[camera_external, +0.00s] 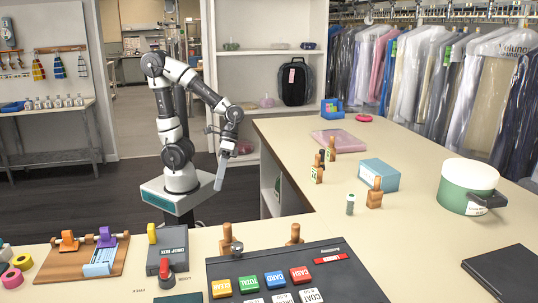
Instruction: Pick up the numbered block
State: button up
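No block with a number I can read for certain shows in this view. A pale blue block (101,262) with fine markings lies on a wooden board at the front left; the markings are too small to read. Several wooden blocks with knob handles stand on the counter, one of them (375,193) beside a teal box, another (317,168) further back with a small label. My gripper (221,170) hangs pointing down in the air behind the counter's left side, apart from all of these. A flat pale piece shows at its end; whether it is a finger or something held is unclear.
A black panel (240,277) with coloured keys fills the front middle. A teal box (379,175), small bottle (350,204), green-white pot (468,186) and pink folded garment (338,139) stand on the counter (300,136). A dark grey device (166,248) sits front left. Bagged clothes hang behind.

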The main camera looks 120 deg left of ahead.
jog(key=w+a+r+n+t+h+p, duration=0.5)
jog(key=w+a+r+n+t+p, duration=0.35)
jog(key=n, duration=0.55)
jog(key=w+a+n+t+y+p, duration=0.1)
jog(key=w+a+n+t+y, duration=0.3)
jog(key=a+n+t, duration=0.45)
jog(key=n+y+p, duration=0.2)
jog(key=n+y, duration=0.2)
jog(key=y, duration=0.1)
send_near(317, 167)
jog(key=w+r, duration=0.1)
jog(key=w, duration=0.1)
jog(key=w+r, duration=0.1)
jog(key=w, duration=0.1)
jog(key=shift+r, duration=0.25)
jog(key=shift+w+d+f, duration=0.15)
jog(key=shift+w, duration=1.3)
jog(key=shift+w+d+f, duration=0.1)
jog(key=shift+w, duration=1.3)
grip_shut()
jog(key=shift+r, duration=0.15)
